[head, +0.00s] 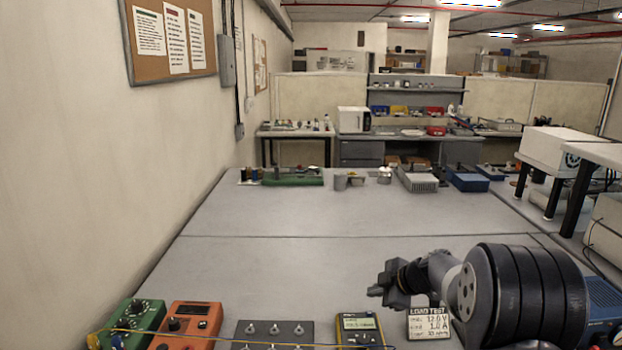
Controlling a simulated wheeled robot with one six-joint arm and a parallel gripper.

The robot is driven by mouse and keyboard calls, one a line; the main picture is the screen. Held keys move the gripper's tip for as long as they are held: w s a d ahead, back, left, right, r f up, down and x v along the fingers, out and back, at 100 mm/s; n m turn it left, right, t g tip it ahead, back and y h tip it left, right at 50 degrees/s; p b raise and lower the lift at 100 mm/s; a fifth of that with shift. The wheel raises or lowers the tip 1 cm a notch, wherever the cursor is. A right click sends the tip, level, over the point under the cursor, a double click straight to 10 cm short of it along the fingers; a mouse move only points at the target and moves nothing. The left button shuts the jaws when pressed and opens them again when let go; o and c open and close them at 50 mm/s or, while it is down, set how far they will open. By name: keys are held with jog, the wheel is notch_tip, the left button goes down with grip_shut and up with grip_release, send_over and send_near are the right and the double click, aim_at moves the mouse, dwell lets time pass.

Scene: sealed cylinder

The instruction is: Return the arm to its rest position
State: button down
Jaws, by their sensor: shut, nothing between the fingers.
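My gripper (376,291) shows at the lower right of the head view, at the end of my dark, bulky arm. It points left, above the grey table (340,260). Its fingers are small and dark, they look shut, and nothing shows in them. My arm hides part of the table's right front corner.
Along the near edge are a green box (148,313), an orange box (188,322), a grey panel (273,332), a yellow meter (359,325) and a "LOAD TEST" card (430,323). A blue unit (603,310) stands right of my arm. The table's middle is clear.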

jog(key=shift+w+f+b, duration=0.1)
jog(key=shift+f+b, duration=0.45)
jog(key=shift+b, duration=0.2)
jog(key=shift+r+b, duration=0.15)
jog(key=shift+b, duration=0.75)
jog(key=b, duration=0.3)
jog(key=shift+r+b, duration=0.15)
jog(key=shift+b, duration=0.45)
jog(key=shift+r+p, duration=0.3)
jog(key=shift+r, duration=0.05)
jog(key=p, duration=0.3)
jog(key=shift+p, duration=0.35)
jog(key=p, duration=0.3)
